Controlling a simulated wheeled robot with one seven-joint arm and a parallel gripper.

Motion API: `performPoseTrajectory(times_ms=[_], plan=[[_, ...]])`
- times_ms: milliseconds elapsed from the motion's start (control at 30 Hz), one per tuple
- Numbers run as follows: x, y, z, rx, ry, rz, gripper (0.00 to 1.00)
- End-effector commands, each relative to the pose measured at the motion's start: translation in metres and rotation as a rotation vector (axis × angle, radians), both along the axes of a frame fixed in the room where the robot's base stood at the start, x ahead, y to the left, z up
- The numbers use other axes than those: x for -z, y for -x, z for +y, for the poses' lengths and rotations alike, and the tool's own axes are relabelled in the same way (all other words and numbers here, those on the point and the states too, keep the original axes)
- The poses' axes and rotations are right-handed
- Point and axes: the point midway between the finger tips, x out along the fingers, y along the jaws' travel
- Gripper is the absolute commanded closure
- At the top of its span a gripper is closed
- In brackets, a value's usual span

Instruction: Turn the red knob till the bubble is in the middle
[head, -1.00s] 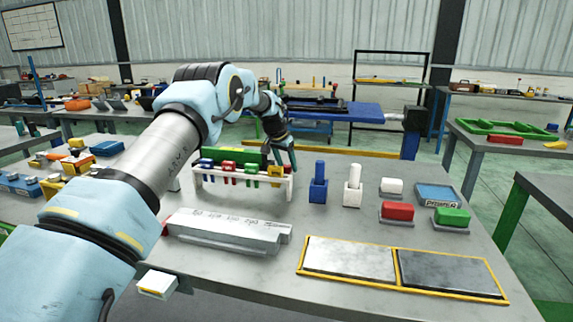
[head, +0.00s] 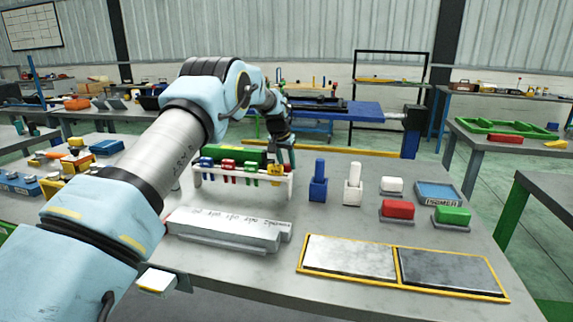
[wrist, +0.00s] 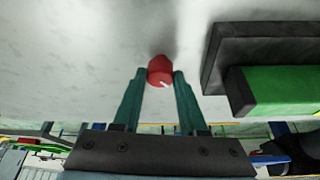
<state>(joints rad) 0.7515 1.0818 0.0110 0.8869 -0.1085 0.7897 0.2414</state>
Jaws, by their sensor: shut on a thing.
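The red knob (wrist: 160,70) is a small round red piece with a white mark, on a pale grey surface in the wrist view. My gripper (wrist: 160,80) has its two teal fingers on either side of it, shut on it. In the head view my gripper (head: 281,160) is low over the bench behind the rack's right end, and the knob is hidden there. A green block (wrist: 284,91) on a dark base lies right of the knob; it also shows behind the rack (head: 238,155). No bubble can be made out.
A white rack (head: 240,190) with coloured clips stands in front of my gripper. A blue holder (head: 318,187) and a white holder (head: 352,190) stand to its right. A grey metal bar (head: 225,228) and a yellow-edged plate tray (head: 350,278) lie nearer.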

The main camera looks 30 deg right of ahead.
Motion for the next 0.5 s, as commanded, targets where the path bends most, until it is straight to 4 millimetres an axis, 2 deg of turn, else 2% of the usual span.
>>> performPoseTrajectory(times_ms=[167, 467, 500], plan=[[0.0002, 0.0007, -0.0006, -0.083, 0.001, 0.000, 1.00], [0.0000, 0.0003, -0.0003, -0.092, 0.002, 0.000, 1.00], [0.0000, 0.0003, -0.0002, -0.092, 0.001, 0.000, 0.56]])
